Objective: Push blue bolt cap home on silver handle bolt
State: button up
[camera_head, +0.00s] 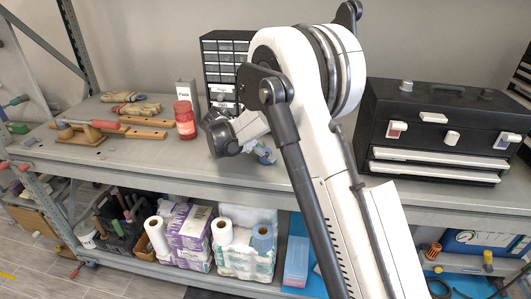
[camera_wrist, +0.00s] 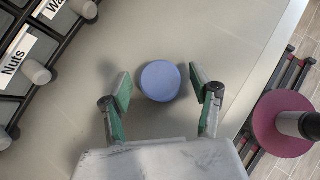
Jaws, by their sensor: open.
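The blue bolt cap (camera_wrist: 160,81) shows from above as a round disc in the wrist view. My gripper (camera_wrist: 160,86) is open, with one green-padded finger on each side of the cap and a gap on both sides. The silver handle bolt is not visible in the wrist view, and I cannot tell how the cap sits on it. In the head view a small bluish piece (camera_head: 266,155) shows beside the end of my arm, low over the shelf top. It is too small and partly covered to make out clearly.
A cabinet of small drawers (camera_wrist: 20,62), labelled "Nuts" and "Wa…", stands at the left of the wrist view. A red jar (camera_head: 185,122) is left of my arm, and a black toolbox (camera_head: 440,110) stands right. The grey shelf top (camera_wrist: 110,40) around the cap is clear.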

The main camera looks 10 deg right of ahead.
jog(key=shift+w+d+f, duration=0.1)
jog(key=shift+d+f, duration=0.2)
jog(key=shift+d, duration=0.05)
jog(key=c, duration=1)
jog(key=shift+c, duration=0.2)
